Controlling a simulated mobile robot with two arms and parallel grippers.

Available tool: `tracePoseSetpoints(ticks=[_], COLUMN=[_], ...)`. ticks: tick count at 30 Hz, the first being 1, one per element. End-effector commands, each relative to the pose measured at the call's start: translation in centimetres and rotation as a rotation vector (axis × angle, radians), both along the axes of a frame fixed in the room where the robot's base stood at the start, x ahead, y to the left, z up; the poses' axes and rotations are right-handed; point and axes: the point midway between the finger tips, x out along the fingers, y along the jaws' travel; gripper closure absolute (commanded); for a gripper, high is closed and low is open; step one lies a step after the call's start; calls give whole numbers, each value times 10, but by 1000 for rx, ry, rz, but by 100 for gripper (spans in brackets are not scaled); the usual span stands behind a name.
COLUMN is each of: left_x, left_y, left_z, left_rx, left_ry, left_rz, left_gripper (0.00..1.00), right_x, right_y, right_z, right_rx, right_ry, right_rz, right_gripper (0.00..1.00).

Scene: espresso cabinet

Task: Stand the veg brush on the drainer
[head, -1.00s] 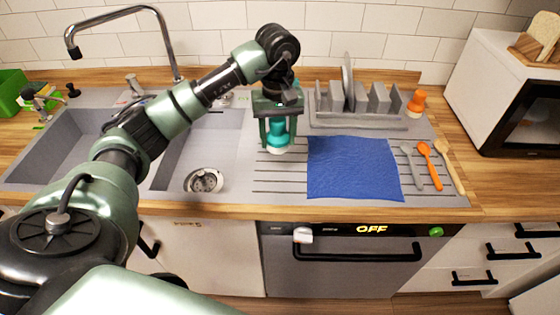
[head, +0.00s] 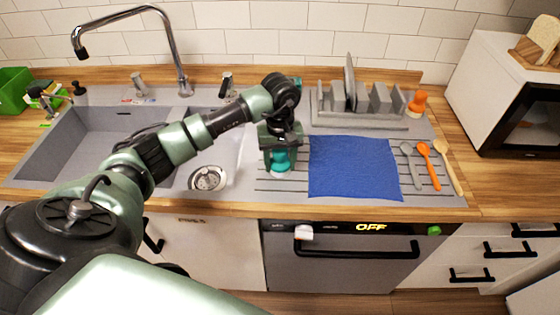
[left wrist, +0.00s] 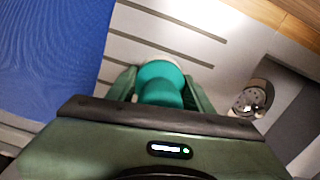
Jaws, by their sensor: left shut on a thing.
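The teal veg brush (head: 281,161) is in my left gripper (head: 280,166), held upright with its pale bristle end down. It is over the grooved drainer (head: 268,186), just left of the blue cloth. I cannot tell whether the bristles touch the drainer. In the left wrist view the brush (left wrist: 161,84) shows between the two green fingers, with drainer grooves (left wrist: 150,45) behind it. The gripper hides the upper part of the brush in the head view. My right gripper is not in view.
A blue cloth (head: 352,168) lies on the drainer right beside the brush. Behind it stands a grey dish rack (head: 340,119) with a plate, and an orange brush-like item (head: 417,103). Several spoons (head: 425,150) lie to the right. The sink basin (head: 190,150) is to the left.

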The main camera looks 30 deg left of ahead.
Motion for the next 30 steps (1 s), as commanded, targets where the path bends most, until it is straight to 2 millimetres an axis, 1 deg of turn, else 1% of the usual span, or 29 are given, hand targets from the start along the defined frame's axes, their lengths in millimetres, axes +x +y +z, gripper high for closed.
tracePoseSetpoints(ticks=[1, 2, 3, 4, 13, 16, 17, 20, 24, 30], left_x=[0, 0, 0, 0, 0, 0, 1, 2, 2, 1], left_y=[0, 0, 0, 0, 0, 0, 0, 1, 1, 0], left_z=[-3, -3, -2, -2, -1, 4, 5, 18, 48, 90], left_rx=[1, 0, 0, 0, 0, 0, 0, 2, 2, 1], left_ry=[-1, 0, 0, 0, 0, 0, -3, -6, -8, -6], left_rz=[0, 0, 0, 0, 0, 1, 0, 1, 1, 0], left_gripper=[81, 46, 35, 27, 27, 27, 27, 27, 27, 27], right_x=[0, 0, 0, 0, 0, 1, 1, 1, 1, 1], right_y=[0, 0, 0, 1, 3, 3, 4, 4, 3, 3], right_z=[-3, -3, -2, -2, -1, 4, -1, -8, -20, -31], right_rx=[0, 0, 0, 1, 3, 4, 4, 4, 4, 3], right_ry=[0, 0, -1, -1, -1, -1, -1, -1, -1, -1], right_rz=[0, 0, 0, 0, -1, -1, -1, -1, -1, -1], right_gripper=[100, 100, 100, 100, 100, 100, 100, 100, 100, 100])
